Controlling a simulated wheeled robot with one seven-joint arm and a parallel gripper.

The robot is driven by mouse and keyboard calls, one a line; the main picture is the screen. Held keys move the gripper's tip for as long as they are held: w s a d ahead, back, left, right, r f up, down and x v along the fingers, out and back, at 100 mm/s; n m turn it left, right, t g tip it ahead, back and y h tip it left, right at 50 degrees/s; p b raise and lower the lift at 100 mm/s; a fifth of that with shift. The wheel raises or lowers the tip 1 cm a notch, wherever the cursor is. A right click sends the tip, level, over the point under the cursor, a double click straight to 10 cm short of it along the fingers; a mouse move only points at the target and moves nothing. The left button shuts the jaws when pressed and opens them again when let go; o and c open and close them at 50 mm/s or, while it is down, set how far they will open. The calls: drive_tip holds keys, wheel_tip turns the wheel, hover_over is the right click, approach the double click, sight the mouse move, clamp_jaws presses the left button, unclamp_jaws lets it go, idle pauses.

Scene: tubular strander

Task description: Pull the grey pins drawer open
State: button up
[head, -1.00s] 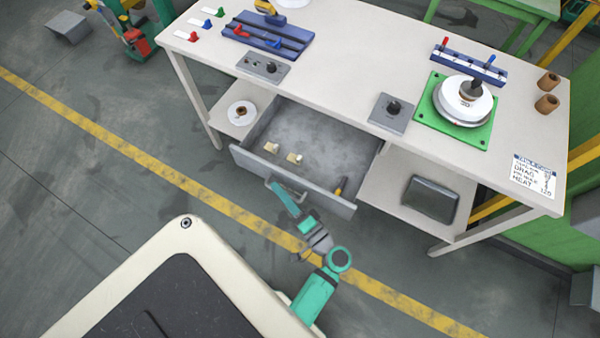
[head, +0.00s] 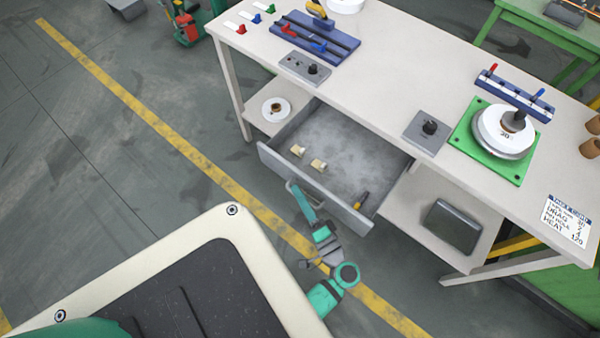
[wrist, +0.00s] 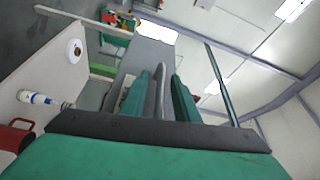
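The grey pins drawer (head: 345,170) stands well out from under the pale workbench in the head view. Inside lie two small cream pieces (head: 317,165) and a yellow-and-dark tool (head: 361,200) near the right end of the front. Its handle (head: 290,190) is on the drawer front, partly covered by my gripper (head: 299,192). In the wrist view, my gripper's two green fingers (wrist: 163,95) stand on either side of a grey bar, which looks like the handle. The fingers look closed on it, though the exact contact is hard to see.
The workbench top (head: 390,75) carries a blue rack, control boxes and a green plate (head: 495,140) with a white spool. A dark box (head: 452,227) sits on the lower shelf at right. Open floor with a yellow line (head: 160,135) lies in front.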

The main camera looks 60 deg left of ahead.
drive_tip(key=s+d, duration=0.1)
drive_tip(key=d, duration=0.9)
drive_tip(key=shift+d+f, duration=0.4)
drive_tip(key=s+d+f+m+t+h, duration=0.2)
drive_tip(key=d+f+m+t+h, duration=0.15)
drive_tip(key=f+h, duration=0.5)
drive_tip(key=s+d+f+m+t+h, duration=0.1)
drive_tip(key=d+h, duration=0.2)
drive_tip(key=d, duration=0.1)
drive_tip(key=s+d+f+t+h, duration=0.2)
drive_tip(key=d, duration=0.3)
drive_tip(key=d+r+n+t+h, duration=0.2)
drive_tip(key=d+r+t, duration=0.1)
drive_tip(key=r, duration=0.8)
drive_tip(key=s+d+r+n+t+h, duration=0.1)
drive_tip(key=d+r+t+h, duration=0.2)
drive_tip(key=r, duration=0.7)
drive_tip(key=shift+s+r+n+t, duration=0.25)
drive_tip(key=shift+r+n+t, duration=0.1)
drive_tip(key=shift+r+t, duration=0.1)
